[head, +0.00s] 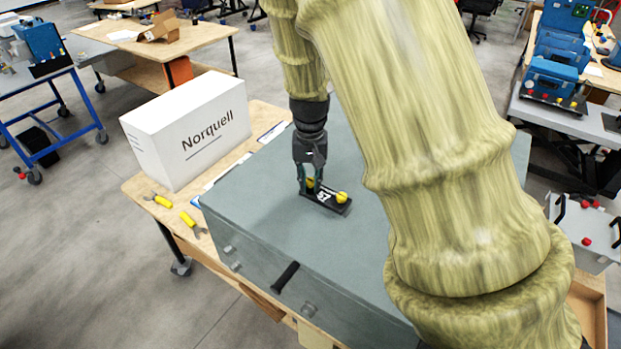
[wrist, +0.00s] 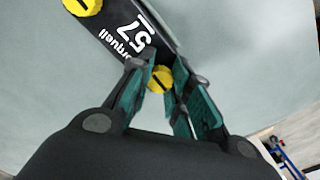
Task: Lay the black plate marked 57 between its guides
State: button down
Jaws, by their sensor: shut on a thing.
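The black plate marked 57 (head: 325,199) has a yellow knob near each end. It also shows in the wrist view (wrist: 112,22), with its white 57 and lettering. My gripper (head: 311,186) is shut on the knob at one end; that knob (wrist: 160,79) shows between the green finger pads (wrist: 158,88) in the wrist view. The other knob (head: 342,197) is free. The plate is over the grey top of a large case (head: 262,195), at or close to its surface; I cannot tell whether it touches. I cannot make out the guides in either view.
A white box marked Norquell (head: 190,130) stands left of the case on the wooden table (head: 140,187). Yellow-handled tools (head: 162,201) lie at the table's left edge. The case top left of the plate is bare. My arm hides much of its right side.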

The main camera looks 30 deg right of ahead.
jog(key=shift+f, duration=0.45)
dwell(0.4)
jog(key=c, duration=1.2)
grip_release()
jog(key=shift+c, duration=0.2)
jog(key=shift+r, duration=0.1)
jog(key=shift+r+p, duration=0.3)
jog(key=shift+r, duration=3.15)
